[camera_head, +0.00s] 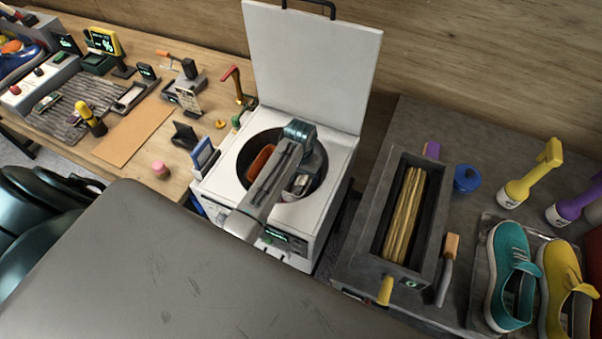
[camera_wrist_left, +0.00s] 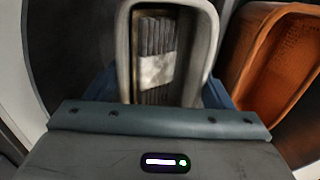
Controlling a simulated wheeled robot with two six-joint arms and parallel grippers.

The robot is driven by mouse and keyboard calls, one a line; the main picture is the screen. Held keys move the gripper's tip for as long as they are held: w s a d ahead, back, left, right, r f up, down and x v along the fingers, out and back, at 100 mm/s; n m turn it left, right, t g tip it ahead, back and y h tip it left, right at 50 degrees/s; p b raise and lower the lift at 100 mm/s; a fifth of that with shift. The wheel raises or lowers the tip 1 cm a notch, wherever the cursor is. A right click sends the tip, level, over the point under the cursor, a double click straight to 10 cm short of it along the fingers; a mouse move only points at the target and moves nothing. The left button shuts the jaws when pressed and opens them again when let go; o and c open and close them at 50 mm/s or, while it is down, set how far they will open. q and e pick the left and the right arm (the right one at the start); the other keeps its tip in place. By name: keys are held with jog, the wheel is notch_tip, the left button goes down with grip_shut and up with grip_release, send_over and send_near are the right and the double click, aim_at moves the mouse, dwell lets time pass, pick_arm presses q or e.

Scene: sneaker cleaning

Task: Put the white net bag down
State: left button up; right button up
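My left gripper (camera_head: 306,170) reaches down into the round drum of the white top-loading washer (camera_head: 222,187), whose lid stands open. In the left wrist view, the white net bag (camera_wrist_left: 124,50) has a pale rounded rim, with dark ribbed contents and a white patch inside. The blue fingers of my left gripper (camera_wrist_left: 160,88) lie close against both sides of it, shut on it. In the head view, only a small pale part of the bag (camera_head: 298,185) shows beside the arm. An orange bag (camera_head: 260,162) sits in the drum at left; it also shows in the wrist view (camera_wrist_left: 270,65). My right gripper is out of view.
The raised lid (camera_head: 315,65) stands behind the drum. A dark trough with yellowish sticks (camera_head: 405,215), a teal shoe (camera_head: 510,275) and a yellow shoe (camera_head: 562,290) are on the right bench. The wooden table (camera_head: 165,60) at left holds tools and small devices.

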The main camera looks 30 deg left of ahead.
pick_arm(q)
jog(key=shift+o, duration=1.1)
jog(key=shift+s, duration=0.25)
jog(key=shift+s+r, duration=0.15)
jog(key=shift+r, duration=0.05)
jog(key=shift+w+r+b, duration=0.25)
jog(key=shift+r+b, duration=0.1)
jog(key=shift+r, duration=0.1)
notch_tip(320, 180, up, 5)
jog(key=shift+s+r+b, duration=0.1)
jog(key=shift+r+b, duration=0.05)
jog(key=shift+b, duration=0.9)
notch_tip(320, 180, up, 6)
jog(key=p, duration=0.2)
jog(key=shift+s+p, duration=0.1)
jog(key=shift+p, duration=0.3)
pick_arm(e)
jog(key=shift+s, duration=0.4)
pick_arm(q)
jog(key=shift+f, duration=0.2)
